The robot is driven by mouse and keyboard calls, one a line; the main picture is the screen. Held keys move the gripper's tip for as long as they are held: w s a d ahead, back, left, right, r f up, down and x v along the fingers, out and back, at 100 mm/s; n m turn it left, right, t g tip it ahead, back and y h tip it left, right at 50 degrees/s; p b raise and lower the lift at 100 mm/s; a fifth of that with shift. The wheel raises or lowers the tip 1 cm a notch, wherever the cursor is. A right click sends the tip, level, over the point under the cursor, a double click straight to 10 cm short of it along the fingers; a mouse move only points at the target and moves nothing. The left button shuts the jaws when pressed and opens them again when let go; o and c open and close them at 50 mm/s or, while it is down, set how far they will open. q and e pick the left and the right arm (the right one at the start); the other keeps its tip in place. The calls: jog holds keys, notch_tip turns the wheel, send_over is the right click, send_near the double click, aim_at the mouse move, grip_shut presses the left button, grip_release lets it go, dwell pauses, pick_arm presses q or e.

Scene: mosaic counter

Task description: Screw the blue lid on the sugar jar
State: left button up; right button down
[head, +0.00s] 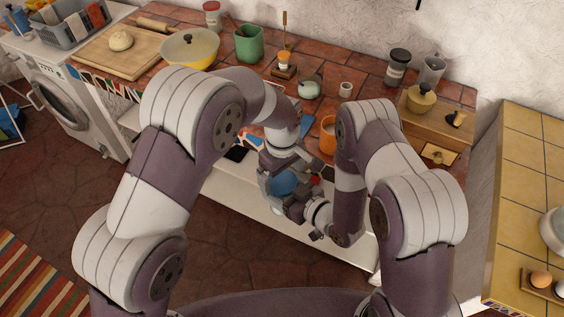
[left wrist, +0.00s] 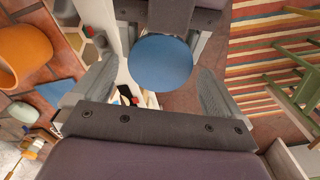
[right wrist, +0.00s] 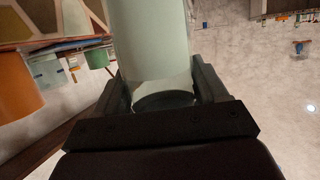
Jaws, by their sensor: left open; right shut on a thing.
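The blue lid (head: 284,183) is held out in front of the counter, between my two grippers. In the left wrist view the lid (left wrist: 160,63) is a flat round disc seen from above, and it hides what is under it. My left gripper (left wrist: 155,82) is open, with one finger on each side of the lid and visible gaps. My right gripper (right wrist: 160,88) is shut on the pale green sugar jar (right wrist: 150,40), which runs out of the top of the right wrist view. In the head view only a little of the jar (head: 277,209) shows below the lid. The lid's seating is hidden.
The tiled counter behind holds an orange mug (head: 328,138), a pale round pot (head: 309,88), a green crock (head: 249,43) and a yellow bowl (head: 190,55). The counter's front edge is close to my grippers. The floor in front is open.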

pick_arm(q)
jog(key=shift+f, duration=0.55)
jog(key=c, duration=0.9)
jog(key=o, duration=0.9)
jog(key=shift+r, duration=2.3)
